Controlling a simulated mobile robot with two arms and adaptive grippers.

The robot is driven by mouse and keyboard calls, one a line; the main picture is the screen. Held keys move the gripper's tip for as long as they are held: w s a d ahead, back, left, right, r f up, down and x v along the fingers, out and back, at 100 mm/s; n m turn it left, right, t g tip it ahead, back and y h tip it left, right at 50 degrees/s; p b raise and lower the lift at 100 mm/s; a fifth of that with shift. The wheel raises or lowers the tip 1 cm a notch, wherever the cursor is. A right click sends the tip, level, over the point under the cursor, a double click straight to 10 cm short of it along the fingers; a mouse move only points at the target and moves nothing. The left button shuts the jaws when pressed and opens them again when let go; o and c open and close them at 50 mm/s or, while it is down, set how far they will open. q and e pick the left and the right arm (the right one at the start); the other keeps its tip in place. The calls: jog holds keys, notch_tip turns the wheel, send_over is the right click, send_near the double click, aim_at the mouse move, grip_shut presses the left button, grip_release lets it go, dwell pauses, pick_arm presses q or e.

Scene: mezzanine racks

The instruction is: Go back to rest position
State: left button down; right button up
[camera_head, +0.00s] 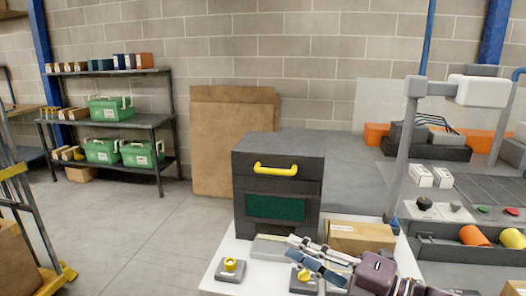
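My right gripper (291,248) reaches in from the lower right, over the white table in front of the dark cabinet. Its two fingers point left and stand apart, with nothing seen between them. It hangs above a grey block with a yellow knob (304,275), which it partly hides. I cannot tell whether it touches the block. My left gripper is not in view.
A dark cabinet (279,183) with a yellow handle stands on the white table (212,284). A cardboard box (360,236) and another yellow-knobbed block (230,268) are near the gripper. A grey-posted workstation (402,150) stands right. Open floor lies left.

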jog(key=s+a+f+m+t+h, duration=0.1)
jog(key=s+a+f+m+h, duration=0.15)
jog(key=f+m, duration=0.4)
jog(key=s+a+f+m+h, duration=0.2)
jog(key=f+m+h, duration=0.2)
jog(key=f+m, duration=0.3)
jog(key=s+d+f+m+g+h, duration=0.8)
jog(key=s+d+f+m, duration=0.75)
jog(key=s+f, duration=0.55)
jog(key=s+d+f+n+g, duration=0.1)
jog(key=s+f, duration=0.1)
jog(key=f, duration=1.1)
jog(key=s+d+f, duration=0.1)
jog(key=s+f, duration=0.1)
jog(key=f, duration=1)
jog(key=s+d+f+g, duration=0.1)
jog(key=s+d+f, duration=0.2)
jog(key=s+f, duration=1.3)
jog(key=shift+s+n+g, duration=0.3)
jog(key=shift+s, duration=0.05)
